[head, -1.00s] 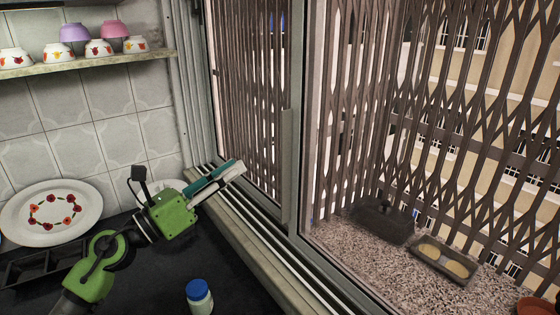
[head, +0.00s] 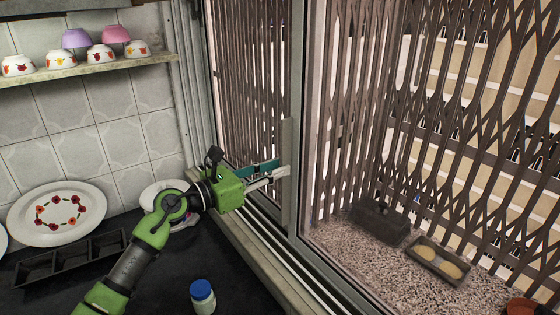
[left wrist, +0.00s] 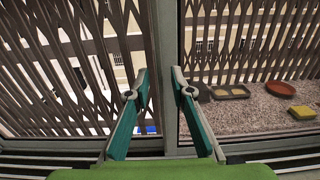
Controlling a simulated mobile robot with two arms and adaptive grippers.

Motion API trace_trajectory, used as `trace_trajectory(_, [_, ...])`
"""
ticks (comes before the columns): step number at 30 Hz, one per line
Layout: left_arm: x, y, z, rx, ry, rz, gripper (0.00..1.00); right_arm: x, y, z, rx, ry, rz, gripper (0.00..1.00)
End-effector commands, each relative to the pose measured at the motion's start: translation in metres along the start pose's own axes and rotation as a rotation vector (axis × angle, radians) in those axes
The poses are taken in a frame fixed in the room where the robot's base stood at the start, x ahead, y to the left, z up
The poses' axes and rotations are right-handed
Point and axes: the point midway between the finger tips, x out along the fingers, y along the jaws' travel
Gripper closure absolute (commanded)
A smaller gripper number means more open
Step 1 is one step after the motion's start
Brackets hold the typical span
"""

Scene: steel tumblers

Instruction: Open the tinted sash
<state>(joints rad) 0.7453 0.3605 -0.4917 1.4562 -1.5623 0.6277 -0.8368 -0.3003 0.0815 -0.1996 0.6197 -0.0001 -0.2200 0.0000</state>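The sliding window has a left sash (head: 245,90) and a right pane (head: 350,130); I see little difference in tint between them. A grey upright stile (head: 297,70) stands between them, with a paler vertical strip like a pull (head: 287,132) on its left side. My left gripper (head: 281,170) is at this strip, fingers pointing right. In the left wrist view, its fingers (left wrist: 160,80) are apart, with the upright (left wrist: 167,35) seen between the tips. I cannot tell whether they touch it. My right gripper is not in view.
A blue-capped jar (head: 203,297), a black three-part tray (head: 70,258) and a flowered plate (head: 80,222) are on the dark counter. Bowls line the shelf (head: 90,67). Beyond the glass are a lattice grille (head: 480,120) and a ledge with a dish (head: 438,262).

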Motion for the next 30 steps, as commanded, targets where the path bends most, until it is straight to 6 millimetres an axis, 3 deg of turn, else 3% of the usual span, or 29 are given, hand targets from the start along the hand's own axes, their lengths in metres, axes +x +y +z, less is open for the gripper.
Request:
trace_trajectory(6, [0.017, 0.0, 0.001, 0.0, 0.0, 0.0, 0.78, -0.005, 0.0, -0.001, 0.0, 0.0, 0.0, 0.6])
trace_trajectory(15, [0.018, 0.0, -0.001, 0.0, 0.0, 0.0, 0.78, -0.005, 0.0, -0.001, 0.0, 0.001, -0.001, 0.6])
trace_trajectory(18, [0.018, 0.0, -0.001, 0.0, 0.0, 0.0, 1.0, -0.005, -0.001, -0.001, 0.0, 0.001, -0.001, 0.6])
trace_trajectory(30, [0.018, -0.004, 0.0, 0.0, 0.001, -0.002, 1.0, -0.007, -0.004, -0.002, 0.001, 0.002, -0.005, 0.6])
